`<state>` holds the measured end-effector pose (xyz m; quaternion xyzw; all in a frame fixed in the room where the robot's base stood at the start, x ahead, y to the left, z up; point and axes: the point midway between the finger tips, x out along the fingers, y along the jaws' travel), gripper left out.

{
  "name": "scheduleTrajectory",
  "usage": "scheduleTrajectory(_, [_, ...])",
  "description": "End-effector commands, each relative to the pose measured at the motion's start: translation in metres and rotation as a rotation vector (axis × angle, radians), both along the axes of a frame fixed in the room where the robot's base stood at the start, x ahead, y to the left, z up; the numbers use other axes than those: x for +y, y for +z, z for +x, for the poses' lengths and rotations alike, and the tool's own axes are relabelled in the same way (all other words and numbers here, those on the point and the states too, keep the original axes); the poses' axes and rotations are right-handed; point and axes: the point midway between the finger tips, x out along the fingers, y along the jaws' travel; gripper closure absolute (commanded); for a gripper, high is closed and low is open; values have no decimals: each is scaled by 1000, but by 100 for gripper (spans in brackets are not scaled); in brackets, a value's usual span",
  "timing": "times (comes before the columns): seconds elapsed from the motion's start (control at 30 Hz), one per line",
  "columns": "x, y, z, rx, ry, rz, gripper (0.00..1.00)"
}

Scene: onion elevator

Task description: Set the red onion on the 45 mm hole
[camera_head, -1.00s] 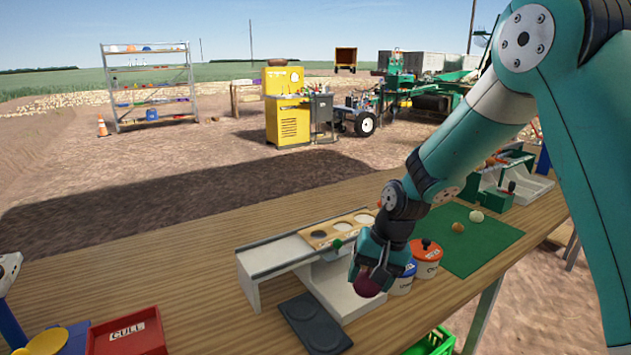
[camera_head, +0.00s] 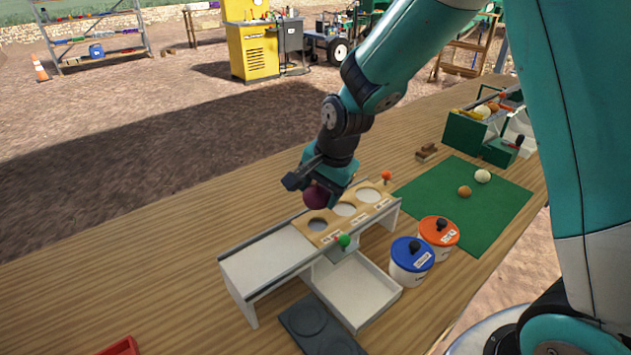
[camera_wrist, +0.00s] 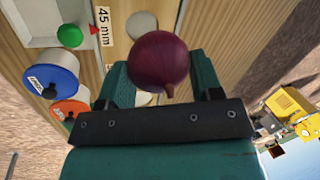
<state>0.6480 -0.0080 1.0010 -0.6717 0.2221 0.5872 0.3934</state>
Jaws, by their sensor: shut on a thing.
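My gripper (camera_head: 314,188) is shut on the red onion (camera_head: 316,197), a dark purple-red ball. It holds the onion above the board, near the left hole. In the wrist view the onion (camera_wrist: 158,60) sits between the two teal fingers, its pointed end toward the palm. The wooden sizing board (camera_head: 331,238) has three holes in a row. The 45 mm hole (camera_head: 317,225) is at the left end, behind the green knob (camera_head: 344,240). The wrist view shows this hole (camera_wrist: 142,24) beside the "45 mm" label (camera_wrist: 103,24), just past the onion.
A white tray (camera_head: 385,294) lies under the board. Blue-lidded (camera_head: 411,255) and orange-lidded (camera_head: 439,232) tubs stand at right. A green mat (camera_head: 490,210) holds two small onions. A dark plate (camera_head: 300,322) lies in front.

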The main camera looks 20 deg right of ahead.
Motion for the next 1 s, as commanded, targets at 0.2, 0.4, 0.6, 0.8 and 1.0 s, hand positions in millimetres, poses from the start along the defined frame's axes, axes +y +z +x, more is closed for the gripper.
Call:
scheduleTrajectory(0.2, [-2, -17, 0, 0, -2, 0, 66])
scheduleTrajectory(0.4, [-1, -38, 0, 0, 0, 0, 66])
scheduleTrajectory(0.6, [0, -55, 0, 0, 2, 0, 66])
scheduleTrajectory(0.8, [1, -63, 0, 0, 3, 0, 66])
scheduleTrajectory(1.0, [1, -65, 0, 3, 2, -2, 66])
